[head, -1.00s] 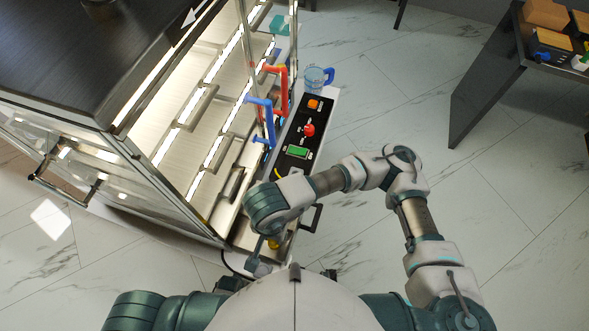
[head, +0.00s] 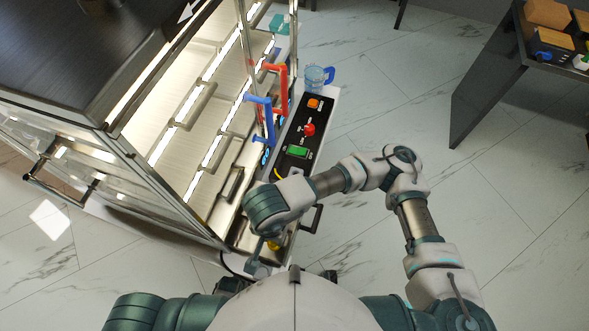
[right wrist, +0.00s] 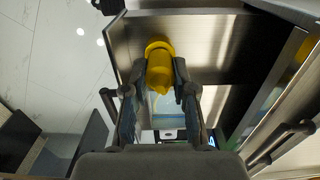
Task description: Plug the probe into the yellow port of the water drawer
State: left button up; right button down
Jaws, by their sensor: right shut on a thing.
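The water drawer is the narrow pulled-out unit with a black panel (head: 303,123) in the head view. The panel carries orange, red and green parts. A yellow piece (head: 274,243) shows low beside my right wrist, partly hidden by it. In the right wrist view my right gripper (right wrist: 159,88) is shut on a yellow cylindrical piece, which looks like the probe (right wrist: 160,68). A wider yellow ring shows at its far end, against a metallic surface. I cannot tell whether this ring belongs to the probe or to the port. My left gripper is not in view.
A blue tap handle (head: 267,118) and a red one (head: 283,85) stand beside the panel. A clear blue jug (head: 316,78) stands at its far end. The lit cabinet (head: 185,120) is left. A dark table (head: 490,85) is right; marble floor between is clear.

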jog(key=shift+f, duration=0.2)
jog(key=c, duration=0.9)
grip_release()
jog(key=shift+c, duration=1.2)
jog(key=shift+r, duration=0.15)
jog(key=shift+r+p, duration=1.25)
jog(key=shift+r, duration=2.2)
